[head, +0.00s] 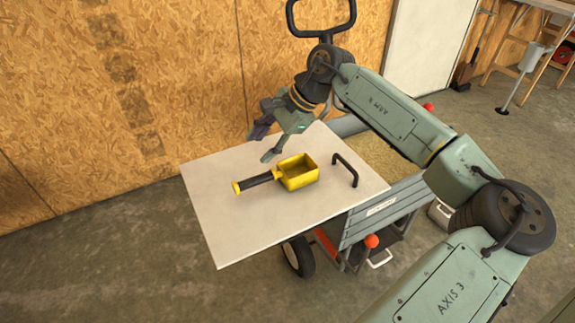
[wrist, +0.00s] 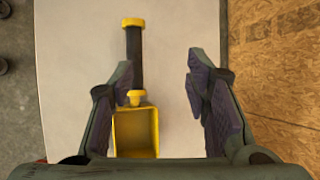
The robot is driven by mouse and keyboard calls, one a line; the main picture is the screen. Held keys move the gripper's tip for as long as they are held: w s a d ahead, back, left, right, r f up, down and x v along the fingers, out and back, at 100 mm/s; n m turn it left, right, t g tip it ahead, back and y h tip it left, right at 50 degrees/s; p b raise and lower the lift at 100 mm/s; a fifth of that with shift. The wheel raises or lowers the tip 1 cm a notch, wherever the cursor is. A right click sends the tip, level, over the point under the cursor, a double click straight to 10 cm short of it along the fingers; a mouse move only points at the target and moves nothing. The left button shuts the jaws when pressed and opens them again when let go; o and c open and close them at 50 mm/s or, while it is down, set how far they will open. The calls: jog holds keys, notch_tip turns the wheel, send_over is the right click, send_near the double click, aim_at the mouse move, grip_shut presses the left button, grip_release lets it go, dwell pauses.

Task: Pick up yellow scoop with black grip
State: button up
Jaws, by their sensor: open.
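The yellow scoop (head: 298,172) with its black grip (head: 259,180) lies on a white board (head: 225,222) on top of a cart. Its grip points left in the head view, and the square bin is on the right. My gripper (head: 261,146) is open and empty above the board, behind the scoop. In the wrist view, the scoop's bin (wrist: 136,132) shows low and left of centre, partly beside the left finger. The black grip (wrist: 134,58) runs up from it.
A black handle (head: 345,169) stands on the board right of the scoop. An OSB wall (head: 110,90) rises close behind the board. A grey cart (head: 385,215) with an orange knob is beneath. The board left of the scoop is clear.

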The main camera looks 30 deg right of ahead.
jog(key=h, duration=0.1)
send_near(269, 174)
jog(key=shift+w+f+g, duration=0.25)
jog(key=shift+f+g, duration=0.1)
jog(key=shift+g, duration=0.05)
jog(key=p+x, duration=0.1)
jog(key=x, duration=0.3)
jog(key=shift+a+f, duration=0.1)
jog(key=shift+f, duration=0.25)
jog(key=x, duration=0.1)
jog(key=p+x, duration=0.1)
jog(key=x, duration=0.1)
jog(key=p+x, duration=0.1)
jog(key=shift+w+a+f, duration=0.15)
jog(key=shift+w+a, duration=0.15)
jog(key=shift+w, duration=0.1)
jog(key=shift+w+a+f, duration=0.1)
jog(key=shift+a+f, duration=0.05)
jog(key=shift+f, duration=0.35)
jog(key=shift+c, duration=0.6)
grip_shut()
